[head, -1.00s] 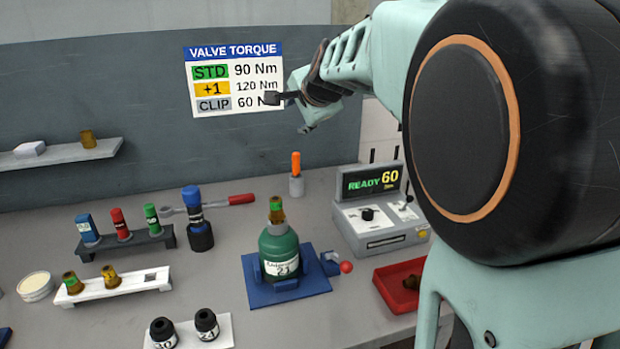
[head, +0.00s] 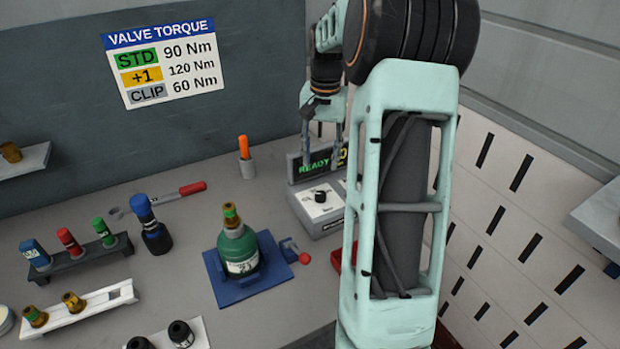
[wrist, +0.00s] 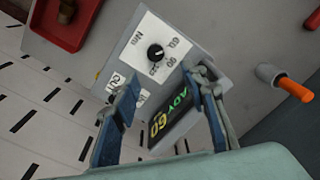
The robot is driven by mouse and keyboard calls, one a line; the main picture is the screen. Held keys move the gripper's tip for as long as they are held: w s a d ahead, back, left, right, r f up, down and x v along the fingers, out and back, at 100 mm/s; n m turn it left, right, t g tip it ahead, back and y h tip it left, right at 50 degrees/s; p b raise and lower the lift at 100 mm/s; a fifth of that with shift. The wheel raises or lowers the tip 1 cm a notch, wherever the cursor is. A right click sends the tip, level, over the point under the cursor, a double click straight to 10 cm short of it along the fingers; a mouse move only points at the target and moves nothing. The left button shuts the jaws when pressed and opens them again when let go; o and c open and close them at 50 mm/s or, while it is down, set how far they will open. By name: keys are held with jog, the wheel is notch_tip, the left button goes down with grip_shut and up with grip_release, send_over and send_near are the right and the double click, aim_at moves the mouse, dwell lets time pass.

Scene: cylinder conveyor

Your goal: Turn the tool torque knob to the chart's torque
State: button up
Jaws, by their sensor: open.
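The torque tool box (head: 318,222) stands at the back right of the bench, with a black knob (head: 320,196) on its white top panel. The knob also shows in the wrist view (wrist: 155,52), beside scale marks. Its display (wrist: 172,118) reads READY 60 upside down in the wrist view; my gripper partly covers it in the head view. The torque chart (head: 165,62) on the wall lists STD 90 Nm, +1 120 Nm, CLIP 60 Nm. My gripper (wrist: 161,78) is open and empty above the tool, fingers apart, not touching the knob.
A green cylinder (head: 238,252) with a brass, green-banded valve stands in a blue clamp (head: 216,284). An orange-handled tool (head: 243,147) stands in a holder left of the torque tool. A red tray (wrist: 45,30) lies on its other side. A slotted panel (head: 500,190) is at right.

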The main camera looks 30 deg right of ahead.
aim_at(321, 193)
jog(key=f, duration=0.5)
jog(key=f+p, duration=0.1)
jog(key=f, duration=0.5)
jog(key=shift+s, duration=0.2)
jog(key=shift+r, duration=0.1)
jog(key=shift+d, duration=0.1)
grip_shut()
